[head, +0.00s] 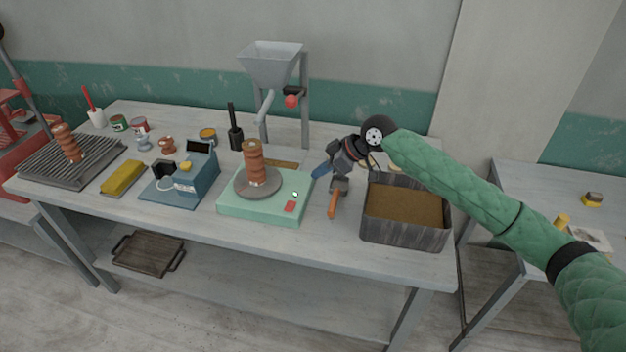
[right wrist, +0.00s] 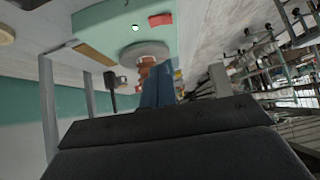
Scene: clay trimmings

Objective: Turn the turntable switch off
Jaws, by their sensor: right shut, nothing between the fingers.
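The turntable (head: 235,209) is a pale green box with a grey disc (head: 272,190) on top. A ribbed brown clay piece (head: 253,163) stands upright on the disc. The red switch (head: 290,207) is at the box's front right corner, and a small bright green lamp (head: 295,194) is behind it. The right wrist view also shows the red switch (right wrist: 160,19) and the glowing lamp (right wrist: 136,28). My right gripper (head: 319,173) is shut and empty, its blue fingers above the right edge of the turntable, apart from the switch. My left gripper is out of view.
A grey bin (head: 405,234) with brown contents stands right of the turntable. An orange-handled tool (head: 333,205) lies between them. A blue device (head: 200,174) stands to the left, a hopper stand (head: 271,60) behind. The table's front strip is clear.

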